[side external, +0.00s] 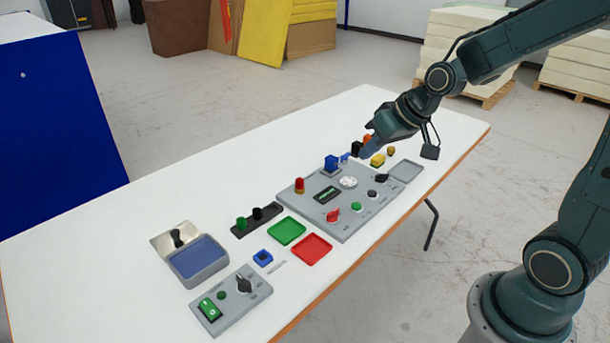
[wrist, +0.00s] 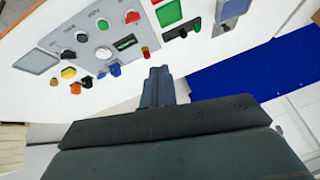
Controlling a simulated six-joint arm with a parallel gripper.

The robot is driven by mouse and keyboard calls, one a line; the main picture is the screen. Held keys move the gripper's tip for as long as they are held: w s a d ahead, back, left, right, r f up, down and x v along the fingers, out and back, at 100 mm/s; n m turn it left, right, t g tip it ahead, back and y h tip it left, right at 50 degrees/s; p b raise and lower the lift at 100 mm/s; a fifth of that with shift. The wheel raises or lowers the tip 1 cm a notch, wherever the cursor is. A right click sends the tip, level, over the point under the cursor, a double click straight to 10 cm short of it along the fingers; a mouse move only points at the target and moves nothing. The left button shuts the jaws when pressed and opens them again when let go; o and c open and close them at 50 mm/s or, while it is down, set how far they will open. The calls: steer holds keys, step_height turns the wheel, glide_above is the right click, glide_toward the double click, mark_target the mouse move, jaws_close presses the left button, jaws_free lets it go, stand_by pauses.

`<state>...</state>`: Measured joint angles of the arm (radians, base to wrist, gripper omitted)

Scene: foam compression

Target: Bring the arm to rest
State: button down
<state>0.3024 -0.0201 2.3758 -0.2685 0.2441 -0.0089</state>
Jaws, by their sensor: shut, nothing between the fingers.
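My gripper (side external: 369,152) is in the side external view above the far right part of the table, next to the grey control panel (side external: 320,222). Its fingers are shut with nothing between them. In the wrist view my gripper (wrist: 155,72) points toward the table edge, with the panel (wrist: 85,35) beyond it. I cannot tell how high the fingertips are above the table.
The white table (side external: 130,225) also holds a green tray (side external: 286,231), a red tray (side external: 312,249), a hinged box with a blue pad (side external: 198,258) and a small switch box (side external: 230,300). A blue board (side external: 50,120) stands at the left. The table's far left is clear.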

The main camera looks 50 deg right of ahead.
steer(key=s+a+r+n, duration=0.1)
steer(key=s+r, duration=0.3)
steer(key=s, duration=0.5)
steer(key=s+a+r+g+h, duration=0.1)
steer(key=s+a+r, duration=0.2)
steer(key=s, duration=0.6)
steer(key=shift+s+a+r+n, duration=0.15)
steer(key=shift+s+r+n, duration=0.25)
steer(key=shift+r, duration=0.25)
